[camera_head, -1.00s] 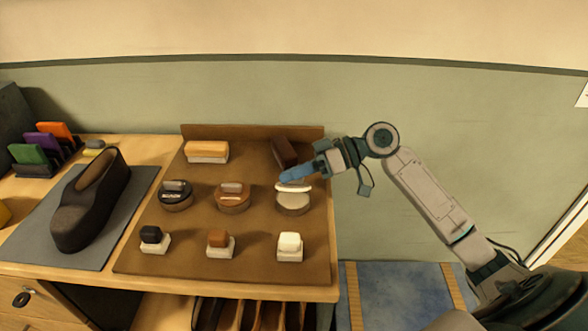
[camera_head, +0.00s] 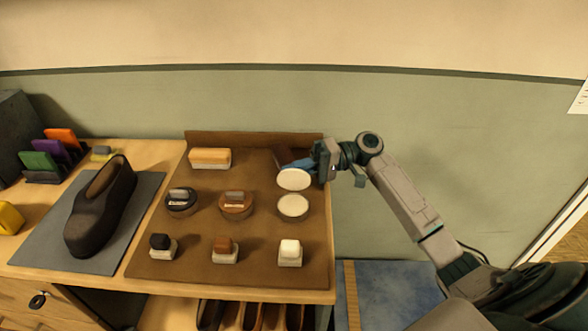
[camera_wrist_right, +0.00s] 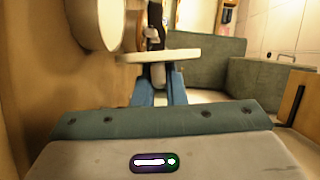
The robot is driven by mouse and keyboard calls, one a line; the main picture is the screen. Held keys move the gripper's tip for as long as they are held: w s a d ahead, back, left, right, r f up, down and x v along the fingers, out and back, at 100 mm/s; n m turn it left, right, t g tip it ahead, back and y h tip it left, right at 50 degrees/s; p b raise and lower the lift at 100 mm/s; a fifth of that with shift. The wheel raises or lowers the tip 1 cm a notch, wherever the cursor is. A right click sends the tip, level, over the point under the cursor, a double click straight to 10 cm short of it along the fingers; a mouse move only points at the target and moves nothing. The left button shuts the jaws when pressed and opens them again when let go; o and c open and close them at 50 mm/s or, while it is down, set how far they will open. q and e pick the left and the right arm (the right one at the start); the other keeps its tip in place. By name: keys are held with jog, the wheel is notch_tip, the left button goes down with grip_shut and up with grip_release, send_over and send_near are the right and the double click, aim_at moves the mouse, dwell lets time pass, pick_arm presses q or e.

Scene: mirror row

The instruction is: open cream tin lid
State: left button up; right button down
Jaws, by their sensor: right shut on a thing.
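The cream tin (camera_head: 293,206) stands at the right of the brown mat, uncovered, with its pale cream inside showing. Its round lid (camera_head: 294,180) is off the tin, just behind it in the head view, with its pale face toward the camera. My right gripper (camera_head: 298,165) is shut on the lid from behind, its blue fingers partly hidden by it. In the right wrist view the lid (camera_wrist_right: 175,55) shows nearly edge-on at the fingertips (camera_wrist_right: 158,75). The pale disc of the tin (camera_wrist_right: 97,18) is beside it at upper left. My left gripper is out of view.
A black tin (camera_head: 181,201) and a brown tin (camera_head: 236,205) stand left of the cream tin. Several small brushes line the mat's front (camera_head: 185,272). A wood-backed brush (camera_head: 210,157) lies behind. A dark shoe (camera_head: 100,210) stands on a grey mat.

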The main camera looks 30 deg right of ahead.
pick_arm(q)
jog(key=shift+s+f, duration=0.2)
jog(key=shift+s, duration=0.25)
pick_arm(e)
jog(key=shift+w+d+f+m+y, duration=0.15)
jog(key=shift+w+m+y, duration=0.15)
jog(key=shift+m, duration=0.4)
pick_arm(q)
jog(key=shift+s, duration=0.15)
pick_arm(e)
jog(key=c, duration=1.5)
grip_release()
jog(key=shift+f, duration=0.1)
